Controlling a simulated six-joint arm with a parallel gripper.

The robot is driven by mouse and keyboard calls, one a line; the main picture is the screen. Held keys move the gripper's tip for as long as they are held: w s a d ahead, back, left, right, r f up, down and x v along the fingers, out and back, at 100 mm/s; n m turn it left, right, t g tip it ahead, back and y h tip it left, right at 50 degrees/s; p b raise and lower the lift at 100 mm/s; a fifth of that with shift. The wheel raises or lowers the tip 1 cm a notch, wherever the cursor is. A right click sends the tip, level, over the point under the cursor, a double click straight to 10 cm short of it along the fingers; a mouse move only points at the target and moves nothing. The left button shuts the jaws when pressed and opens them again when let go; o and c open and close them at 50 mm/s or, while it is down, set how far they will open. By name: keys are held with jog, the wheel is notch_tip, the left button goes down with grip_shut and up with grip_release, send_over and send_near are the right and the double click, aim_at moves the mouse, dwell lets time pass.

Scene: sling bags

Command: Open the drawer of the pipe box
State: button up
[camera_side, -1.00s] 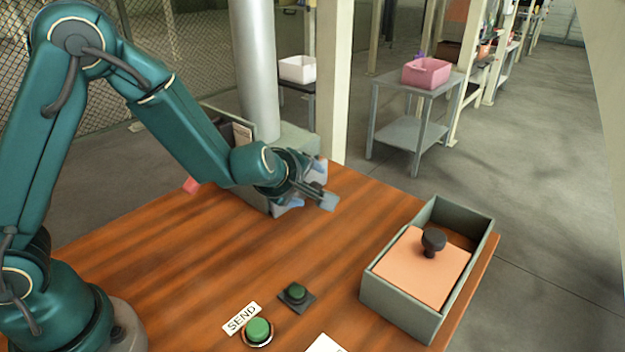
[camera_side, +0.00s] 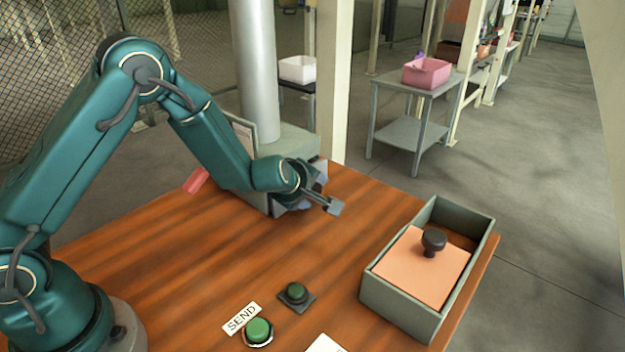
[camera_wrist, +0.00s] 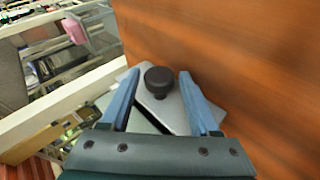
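The pipe box (camera_side: 292,137) is a grey-green box at the back edge of the wooden table, with a silver pipe (camera_side: 256,70) rising from it. My arm hides much of its front. In the wrist view a round black knob (camera_wrist: 159,80) sits on a light grey panel (camera_wrist: 178,118), which seems to be the drawer's. My gripper (camera_wrist: 160,77) is open, its two blue fingers on either side of the knob with gaps showing. In the side view my gripper (camera_side: 321,187) is by the box's front; the knob is hidden there.
A grey tray box (camera_side: 398,305) with a peach lid (camera_side: 420,268) and dark knob stands at the table's right. The middle of the table is clear.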

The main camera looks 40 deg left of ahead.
grip_shut()
dwell(1.2)
